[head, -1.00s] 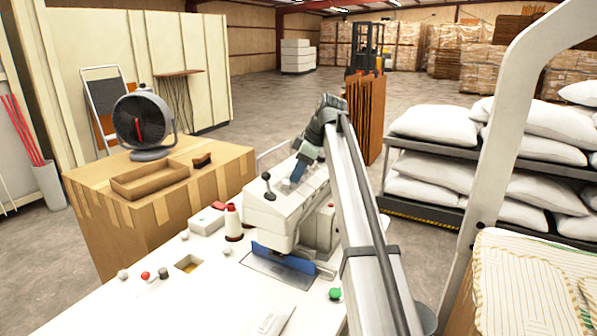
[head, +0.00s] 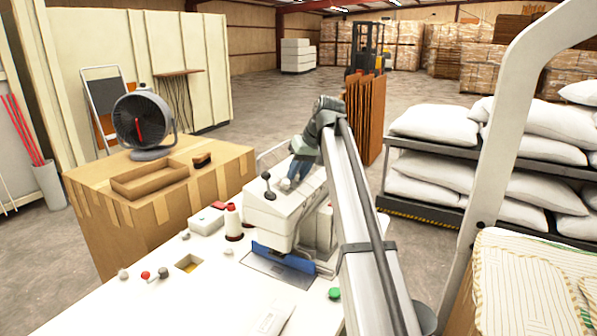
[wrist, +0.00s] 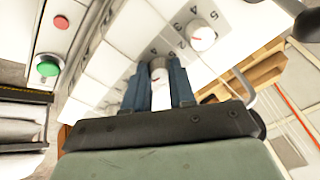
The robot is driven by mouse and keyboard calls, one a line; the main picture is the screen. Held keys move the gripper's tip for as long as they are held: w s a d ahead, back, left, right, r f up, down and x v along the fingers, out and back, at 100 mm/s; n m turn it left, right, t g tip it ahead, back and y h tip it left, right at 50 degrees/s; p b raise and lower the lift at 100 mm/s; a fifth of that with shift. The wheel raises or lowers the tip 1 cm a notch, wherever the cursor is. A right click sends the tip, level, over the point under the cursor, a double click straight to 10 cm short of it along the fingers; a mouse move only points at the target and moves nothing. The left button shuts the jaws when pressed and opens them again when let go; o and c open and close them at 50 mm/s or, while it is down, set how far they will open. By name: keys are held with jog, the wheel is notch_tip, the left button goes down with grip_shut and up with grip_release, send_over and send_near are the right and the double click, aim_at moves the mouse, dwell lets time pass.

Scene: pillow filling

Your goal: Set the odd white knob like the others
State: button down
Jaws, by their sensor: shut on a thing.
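In the wrist view a round white knob (wrist: 158,68) with a red mark on its top sits between the two blue fingers of my gripper (wrist: 158,85). The fingers are shut on it, and their sides hide part of it. A second white knob (wrist: 202,37) with a red mark stands on the white panel, up and to the right, beside printed numbers. In the head view my gripper (head: 287,183) is at the top of the white sewing machine (head: 268,216), and the knobs are too small to make out there.
A black lever (head: 268,187) stands on the machine next to my gripper. A green button (wrist: 47,67) and a red button (wrist: 61,22) lie left in the wrist view. A thread cone (head: 234,223) stands on the white table.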

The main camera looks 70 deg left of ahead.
jog(key=m, duration=0.4)
jog(key=shift+s+m, duration=0.1)
jog(key=shift+m, duration=0.3)
jog(key=shift+m+t, duration=0.5)
jog(key=shift+m, duration=2)
jog(key=c, duration=1.2)
grip_release()
jog(key=shift+r, duration=0.1)
jog(key=v, duration=1.3)
jog(key=shift+d+r, duration=0.15)
jog(key=shift+r, duration=0.25)
